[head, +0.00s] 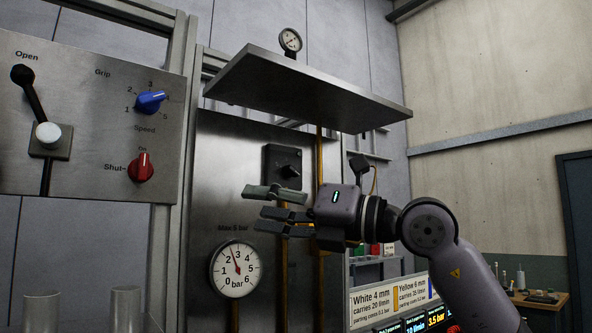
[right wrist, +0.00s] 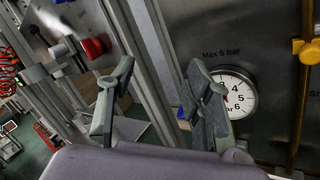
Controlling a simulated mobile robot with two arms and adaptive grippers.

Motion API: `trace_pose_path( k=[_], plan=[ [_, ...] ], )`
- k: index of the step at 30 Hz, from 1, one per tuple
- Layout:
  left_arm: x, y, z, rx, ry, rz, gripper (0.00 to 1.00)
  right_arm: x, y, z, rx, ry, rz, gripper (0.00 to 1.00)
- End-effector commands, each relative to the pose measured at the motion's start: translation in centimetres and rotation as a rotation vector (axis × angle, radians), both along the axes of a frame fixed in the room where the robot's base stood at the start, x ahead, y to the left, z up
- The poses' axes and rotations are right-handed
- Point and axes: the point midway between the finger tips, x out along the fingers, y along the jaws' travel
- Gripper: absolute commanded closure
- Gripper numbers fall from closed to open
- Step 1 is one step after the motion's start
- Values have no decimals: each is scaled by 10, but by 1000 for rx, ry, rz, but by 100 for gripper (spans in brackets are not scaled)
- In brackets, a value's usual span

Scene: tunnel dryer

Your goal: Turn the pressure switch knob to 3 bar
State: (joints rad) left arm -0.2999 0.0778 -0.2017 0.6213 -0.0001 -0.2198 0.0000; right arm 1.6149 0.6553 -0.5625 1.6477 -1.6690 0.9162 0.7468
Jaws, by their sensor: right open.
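A black box with a black rotary knob (head: 289,171) is on the metal panel in the head view, most likely the pressure switch. Its scale and setting are too small to read. My right gripper (head: 257,207) is open and empty, just below and in front of this box, with its fingers pointing left. I cannot tell how far it is from the panel. In the right wrist view, the open fingers (right wrist: 160,78) have nothing between them, and the black knob does not show. My left gripper is not in view.
A steel shelf (head: 305,90) juts out above my right arm. A yellow pipe (head: 319,155) runs beside the box. A control panel (head: 75,110) with blue and red knobs is left.

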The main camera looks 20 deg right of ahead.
Motion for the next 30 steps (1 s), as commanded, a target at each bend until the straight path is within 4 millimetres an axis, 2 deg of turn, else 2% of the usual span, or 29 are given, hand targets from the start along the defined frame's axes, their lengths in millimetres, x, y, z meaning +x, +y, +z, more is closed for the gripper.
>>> trace_pose_path(
  k=[1, 6, 9, 11, 14, 17, 30],
  plan=[
    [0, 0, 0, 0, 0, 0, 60, -3, -25, 23, -50, -11, -103, 54],
    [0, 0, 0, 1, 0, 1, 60, -13, -101, 66, -127, 26, -391, 54],
    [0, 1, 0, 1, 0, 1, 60, -22, -130, 80, -132, 47, -490, 54],
    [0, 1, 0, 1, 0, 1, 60, -25, -140, 85, -132, 56, -525, 54],
    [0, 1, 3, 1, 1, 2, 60, -22, -144, 87, -132, 66, -547, 54],
    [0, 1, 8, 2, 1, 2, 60, -11, -140, 88, -134, 67, -547, 54],
    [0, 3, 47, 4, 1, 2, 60, 77, -107, 91, -134, 66, -543, 54]
  ],
)
